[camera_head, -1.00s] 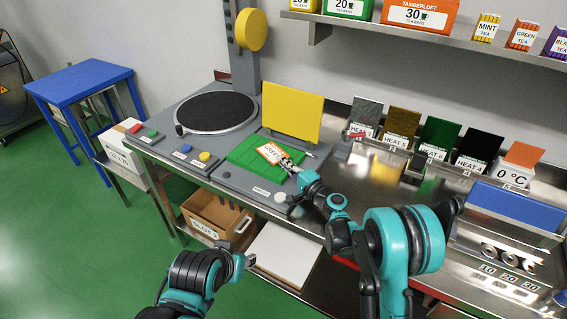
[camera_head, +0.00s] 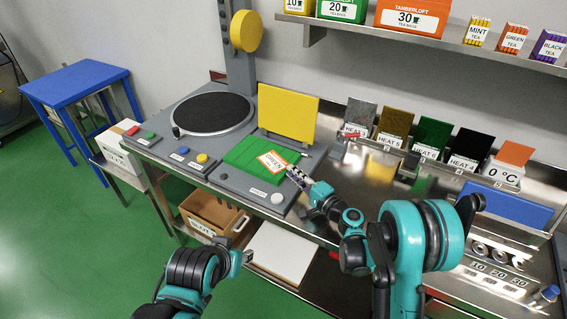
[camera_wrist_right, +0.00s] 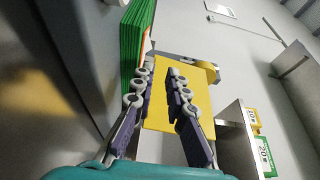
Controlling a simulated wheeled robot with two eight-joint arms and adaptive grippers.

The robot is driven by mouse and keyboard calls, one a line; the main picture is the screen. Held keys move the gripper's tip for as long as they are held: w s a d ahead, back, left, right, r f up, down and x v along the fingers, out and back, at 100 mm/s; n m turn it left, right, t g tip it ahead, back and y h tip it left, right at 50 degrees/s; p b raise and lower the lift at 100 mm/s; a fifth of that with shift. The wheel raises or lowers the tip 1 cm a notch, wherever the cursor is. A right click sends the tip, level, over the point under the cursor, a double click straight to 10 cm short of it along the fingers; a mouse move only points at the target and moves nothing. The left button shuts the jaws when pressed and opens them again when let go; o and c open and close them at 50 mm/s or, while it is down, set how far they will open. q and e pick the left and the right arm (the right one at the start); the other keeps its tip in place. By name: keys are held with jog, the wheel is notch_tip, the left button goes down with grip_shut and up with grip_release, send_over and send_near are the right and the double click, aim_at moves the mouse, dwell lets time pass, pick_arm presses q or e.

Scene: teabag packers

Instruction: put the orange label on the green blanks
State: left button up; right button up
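The green blanks (camera_head: 243,153) lie as a stack on the grey station in front of the upright yellow panel. The orange-bordered label (camera_head: 272,161), reading GREEN, lies on top of the stack near its right side. My right gripper (camera_head: 293,173) is just right of the label. In the right wrist view its two fingers (camera_wrist_right: 160,95) are apart with nothing between them. That view shows the green blanks (camera_wrist_right: 134,45) edge-on at left, with a thin orange and white edge of the label (camera_wrist_right: 148,42). My left gripper (camera_head: 243,257) is low in front of the bench; its opening is unclear.
The yellow panel (camera_head: 288,112) stands behind the blanks. A round dark plate (camera_head: 212,112) is at left and a white knob (camera_head: 277,198) is at the station's front. Label holders line the bench's back right. A shelf (camera_head: 420,42) hangs above.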

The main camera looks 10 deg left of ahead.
jog(key=v, duration=0.4)
jog(key=shift+s+d, duration=0.1)
jog(key=shift+r, duration=0.25)
jog(key=s+d+r+n+g+h, duration=0.1)
jog(key=s+d+n+h, duration=0.3)
jog(key=s+d, duration=0.7)
jog(key=s+d+r+n+g+h, duration=0.2)
jog(key=s+d+h, duration=0.7)
jog(key=s, duration=0.9)
jog(key=d+n+g, duration=0.2)
jog(key=shift+d, duration=0.25)
